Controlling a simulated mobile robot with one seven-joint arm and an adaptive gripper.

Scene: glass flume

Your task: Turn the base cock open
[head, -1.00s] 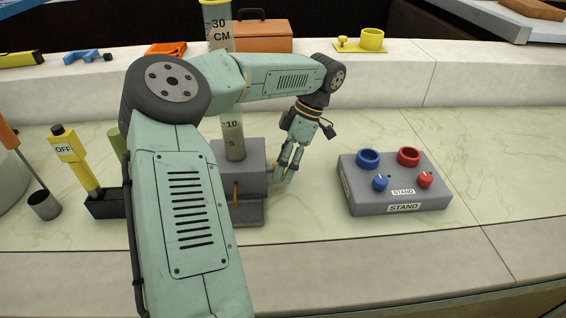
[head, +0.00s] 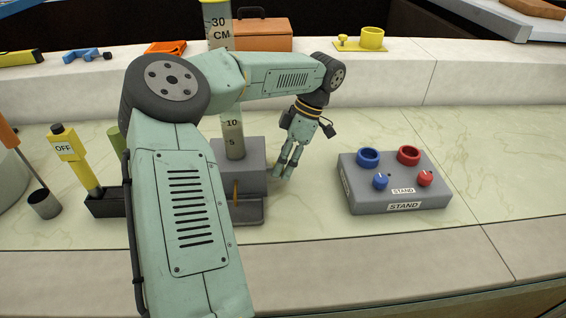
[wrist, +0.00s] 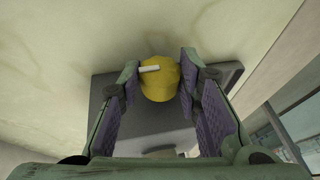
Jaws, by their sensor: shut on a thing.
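The base cock is a round yellow knob (wrist: 162,82) with a white pointer line, in the wrist view. It sits at the grey base block (head: 254,180) of the upright glass flume tube (head: 233,140). The white line lies nearly level in that view, toward the knob's left side. My gripper (head: 283,173) is at the right side of the block in the head view. In the wrist view its two padded fingers (wrist: 161,88) are shut on the knob, one on each side. In the head view the fingers hide the knob.
A grey stand (head: 392,198) with blue and red rings and knobs is to the right, with clear counter between. A yellow tool marked OFF (head: 75,158) stands in a dark holder at left. A raised ledge (head: 480,80) runs behind.

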